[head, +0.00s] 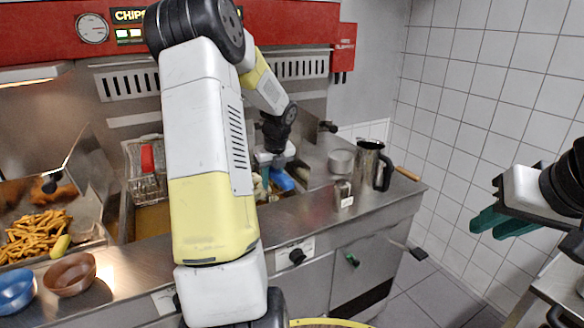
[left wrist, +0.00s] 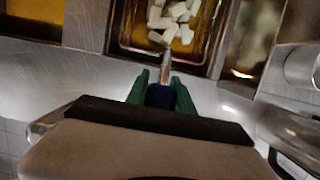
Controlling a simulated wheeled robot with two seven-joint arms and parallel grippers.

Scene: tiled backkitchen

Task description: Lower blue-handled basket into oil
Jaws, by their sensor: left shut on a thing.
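The blue-handled basket holds pale, uncooked-looking chips and shows in the left wrist view (left wrist: 165,52), over or in a vat of amber oil; its exact height against the oil is unclear. Its blue handle (head: 283,181) lies between the green fingers of my left gripper (left wrist: 160,90), which is shut on it. In the head view my left arm hides much of the vat and basket; my left gripper (head: 277,160) shows just right of the arm. My right gripper (head: 497,222) is at the right, away from the fryer, its green fingers apart and empty.
A red-handled basket (head: 147,180) hangs at the left vat. Cooked chips (head: 35,236) lie in a tray at far left, near a blue bowl (head: 14,291) and a brown bowl (head: 70,274). A steel jug (head: 369,165) and a pot (head: 341,162) stand right of the fryer.

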